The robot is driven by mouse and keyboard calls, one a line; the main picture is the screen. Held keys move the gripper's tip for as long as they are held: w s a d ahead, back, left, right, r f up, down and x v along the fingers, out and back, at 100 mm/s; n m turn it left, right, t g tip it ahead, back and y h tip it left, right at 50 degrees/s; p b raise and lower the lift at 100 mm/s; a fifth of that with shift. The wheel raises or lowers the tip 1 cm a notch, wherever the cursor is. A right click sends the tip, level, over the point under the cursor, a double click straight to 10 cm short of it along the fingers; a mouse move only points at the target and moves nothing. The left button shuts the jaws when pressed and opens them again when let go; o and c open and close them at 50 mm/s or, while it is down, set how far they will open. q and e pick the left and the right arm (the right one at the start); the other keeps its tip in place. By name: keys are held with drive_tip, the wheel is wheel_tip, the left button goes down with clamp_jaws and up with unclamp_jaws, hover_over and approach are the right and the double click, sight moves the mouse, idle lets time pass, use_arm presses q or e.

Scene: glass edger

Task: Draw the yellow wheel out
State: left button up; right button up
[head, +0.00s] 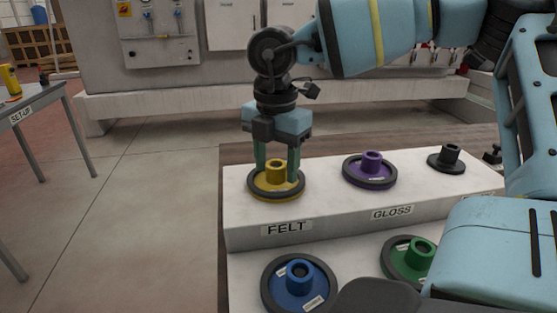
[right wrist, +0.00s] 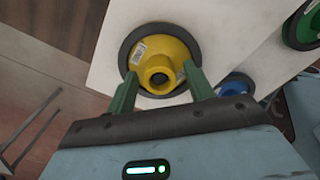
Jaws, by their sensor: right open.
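The yellow wheel (head: 262,186) has a dark rim and a raised yellow hub. It lies flat on the upper white step above the FELT label. In the right wrist view the yellow wheel (right wrist: 155,50) shows its hub facing the camera. My right gripper (head: 276,172) points down over it, with its green fingers open on either side of the hub. In the right wrist view the fingers of my right gripper (right wrist: 160,95) are apart, and a gap shows beside the hub. Whether a finger touches the wheel I cannot tell. My left gripper is not in view.
The stepped white stand (head: 345,222) also holds a purple wheel (head: 370,170) and a black wheel (head: 448,158) on the upper step. A blue wheel (head: 298,284) and a green wheel (head: 412,260) sit lower. A SET-UP table (head: 30,108) stands left, with open floor between.

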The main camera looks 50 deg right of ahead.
drive_tip(key=shift+c, duration=0.2)
drive_tip(key=c, duration=1.1)
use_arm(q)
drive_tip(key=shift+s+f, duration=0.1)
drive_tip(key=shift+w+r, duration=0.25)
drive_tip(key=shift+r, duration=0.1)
use_arm(e)
drive_tip(key=shift+r, duration=0.8)
use_arm(q)
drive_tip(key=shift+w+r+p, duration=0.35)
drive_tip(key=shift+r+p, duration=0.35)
drive_tip(key=shift+p, duration=0.1)
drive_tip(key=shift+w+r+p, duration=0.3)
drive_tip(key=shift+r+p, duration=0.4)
drive_tip(key=shift+p, duration=0.1)
use_arm(e)
drive_tip(key=shift+r, duration=2.75)
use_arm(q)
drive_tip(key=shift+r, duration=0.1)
use_arm(e)
drive_tip(key=shift+r, duration=0.1)
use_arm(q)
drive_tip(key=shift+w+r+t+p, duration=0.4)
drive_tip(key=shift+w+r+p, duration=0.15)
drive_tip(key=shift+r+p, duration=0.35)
use_arm(e)
drive_tip(key=shift+r, duration=1.9)
